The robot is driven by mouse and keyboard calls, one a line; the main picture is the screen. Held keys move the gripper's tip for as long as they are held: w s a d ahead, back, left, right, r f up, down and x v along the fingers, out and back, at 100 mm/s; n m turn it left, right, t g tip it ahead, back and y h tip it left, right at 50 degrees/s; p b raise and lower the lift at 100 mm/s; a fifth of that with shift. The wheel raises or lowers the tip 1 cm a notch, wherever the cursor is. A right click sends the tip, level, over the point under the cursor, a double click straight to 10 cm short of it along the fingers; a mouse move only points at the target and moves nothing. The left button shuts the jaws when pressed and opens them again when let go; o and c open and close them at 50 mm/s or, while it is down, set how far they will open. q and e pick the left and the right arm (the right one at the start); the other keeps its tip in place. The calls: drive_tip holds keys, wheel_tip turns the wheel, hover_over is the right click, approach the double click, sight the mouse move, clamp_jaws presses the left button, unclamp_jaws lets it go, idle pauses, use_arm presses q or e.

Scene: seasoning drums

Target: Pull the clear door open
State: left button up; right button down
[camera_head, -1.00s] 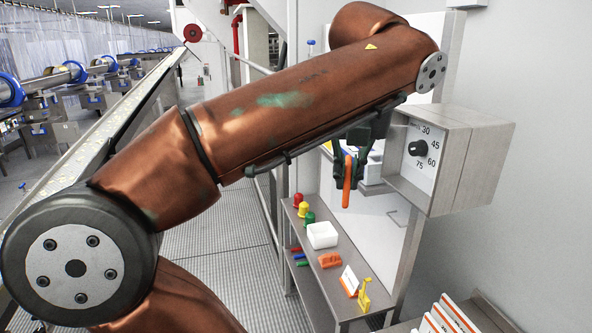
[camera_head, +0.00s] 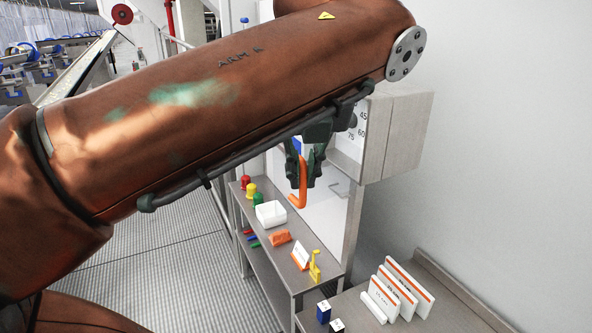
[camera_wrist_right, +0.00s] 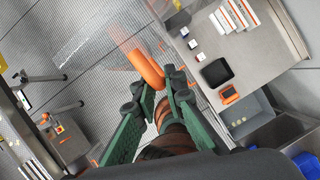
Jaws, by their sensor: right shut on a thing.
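My right gripper (camera_head: 306,168) hangs below my brown arm in the head view. Its dark green fingers are shut on an orange handle (camera_head: 302,190), whose lower end bends to the left. In the right wrist view the fingers (camera_wrist_right: 158,97) close around this handle (camera_wrist_right: 147,68). A see-through panel (camera_wrist_right: 98,48), which looks like the clear door, spreads left from the handle there. In the head view I cannot make out the door's outline. My left gripper is not in view.
A grey dial box (camera_head: 390,140) sits just right of the gripper. White panels (camera_head: 400,290) stand on the lower right table. Grating floor lies open at left.

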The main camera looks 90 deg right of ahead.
drive_tip(key=shift+s+r, duration=0.15)
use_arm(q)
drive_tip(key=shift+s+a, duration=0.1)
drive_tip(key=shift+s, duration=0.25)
use_arm(e)
drive_tip(key=c, duration=2.4)
unclamp_jaws()
drive_tip(key=o, duration=0.4)
drive_tip(key=shift+s, duration=0.15)
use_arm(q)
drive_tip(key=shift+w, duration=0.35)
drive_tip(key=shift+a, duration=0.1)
